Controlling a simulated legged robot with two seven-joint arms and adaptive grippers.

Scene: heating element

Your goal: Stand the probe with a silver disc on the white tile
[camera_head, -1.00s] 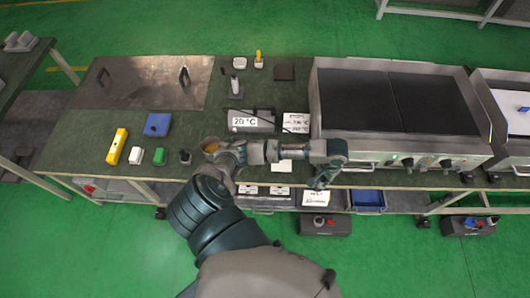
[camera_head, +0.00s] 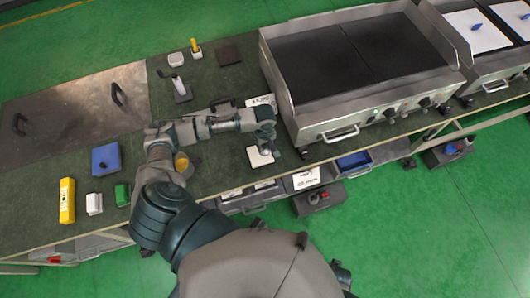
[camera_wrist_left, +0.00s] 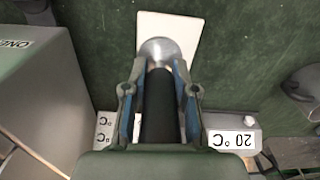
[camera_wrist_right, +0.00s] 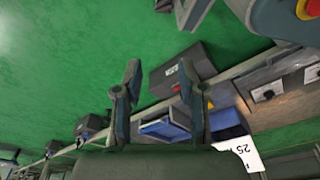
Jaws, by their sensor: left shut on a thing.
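My left gripper (camera_head: 266,138) is shut on the black handle of the probe (camera_wrist_left: 158,110). The probe's silver disc (camera_wrist_left: 160,51) points away from the gripper and shows against the white tile (camera_wrist_left: 182,28) in the left wrist view. In the head view the white tile (camera_head: 259,157) lies on the dark green bench near its front edge, and the gripper is over its right part. I cannot tell whether the disc touches the tile. My right gripper (camera_wrist_right: 158,80) is open and empty, away from the bench top; it is not clear in the head view.
A large hotplate (camera_head: 350,60) stands right of the tile. Left on the bench are a blue box (camera_head: 106,158), a yellow block (camera_head: 67,201), a white block (camera_head: 94,204) and a green block (camera_head: 122,194).

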